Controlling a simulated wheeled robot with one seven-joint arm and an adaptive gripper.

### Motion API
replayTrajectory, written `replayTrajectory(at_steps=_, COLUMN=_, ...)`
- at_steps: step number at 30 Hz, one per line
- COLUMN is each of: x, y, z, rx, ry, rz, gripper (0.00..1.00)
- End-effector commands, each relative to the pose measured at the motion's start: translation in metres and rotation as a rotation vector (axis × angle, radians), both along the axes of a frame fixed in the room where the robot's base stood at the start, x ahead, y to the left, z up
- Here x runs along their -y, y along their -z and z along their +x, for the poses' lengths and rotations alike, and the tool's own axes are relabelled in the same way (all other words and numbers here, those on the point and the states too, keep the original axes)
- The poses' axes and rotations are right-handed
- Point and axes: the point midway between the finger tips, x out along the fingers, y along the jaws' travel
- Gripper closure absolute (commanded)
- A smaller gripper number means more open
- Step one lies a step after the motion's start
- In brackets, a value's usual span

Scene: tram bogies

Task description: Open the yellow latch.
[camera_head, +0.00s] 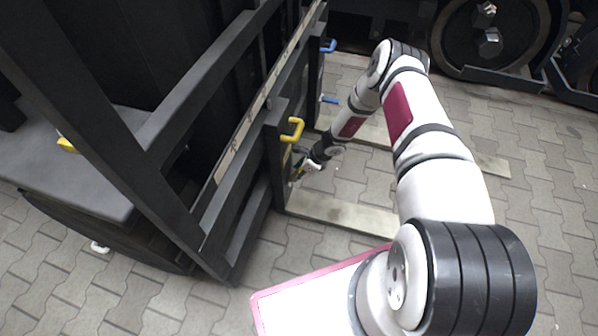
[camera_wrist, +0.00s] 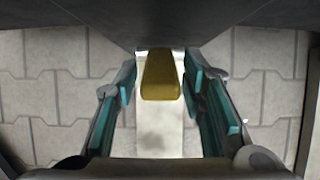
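A yellow latch handle (camera_head: 293,130) sticks out from the upper part of a black post on the dark metal frame in the head view. My gripper (camera_head: 302,166) is just below it, close to the post, and looks small there. In the wrist view a yellow bar (camera_wrist: 161,76) lies between my two teal-padded fingers, with a gap on each side. The fingers are open and do not appear to touch it. I cannot tell for sure which part of the latch this bar is.
The dark metal frame (camera_head: 233,62) stands left of my arm. Blue handles (camera_head: 328,46) (camera_head: 330,99) sit farther back on it. Another yellow piece (camera_head: 68,145) is at the far left. Pale planks (camera_head: 340,212) lie on the paved floor. Wheels (camera_head: 490,40) stand at the back right.

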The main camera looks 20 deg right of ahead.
Motion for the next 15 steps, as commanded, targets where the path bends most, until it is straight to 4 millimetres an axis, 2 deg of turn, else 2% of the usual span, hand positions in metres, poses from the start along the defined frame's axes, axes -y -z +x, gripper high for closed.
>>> replayTrajectory(at_steps=10, x=0.0, y=-0.002, z=0.0, rx=0.002, ry=0.0, rz=0.001, gripper=0.53)
replayTrajectory(at_steps=15, x=0.008, y=-0.018, z=-0.004, rx=0.003, ry=0.001, rz=0.001, gripper=0.53)
